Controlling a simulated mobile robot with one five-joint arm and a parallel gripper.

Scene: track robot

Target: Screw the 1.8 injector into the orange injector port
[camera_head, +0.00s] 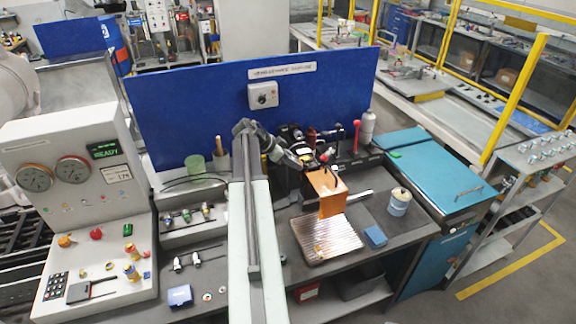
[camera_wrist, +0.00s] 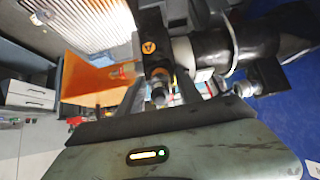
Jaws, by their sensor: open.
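My gripper (camera_wrist: 159,92) is open in the wrist view, with one dark finger on each side of a small metal cylindrical end (camera_wrist: 158,92). This looks like an injector end or port fitting; I cannot tell which, nor read a 1.8 mark. An orange ring shows just behind it, on a black block with an orange round mark (camera_wrist: 150,46). The fingers appear apart from the cylinder. In the head view my arm reaches over the bench to the dark machine behind the orange chute (camera_head: 328,195); the fingertips are hard to make out there. Several injectors stand in a rack (camera_head: 175,240) at left.
The orange chute also shows close by in the wrist view (camera_wrist: 85,82). A ribbed metal tray (camera_head: 335,250), a blue block (camera_head: 375,236) and a white-blue can (camera_head: 399,202) are on the right bench. A blue panel (camera_head: 215,110) stands behind. A control console (camera_head: 75,200) stands at left.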

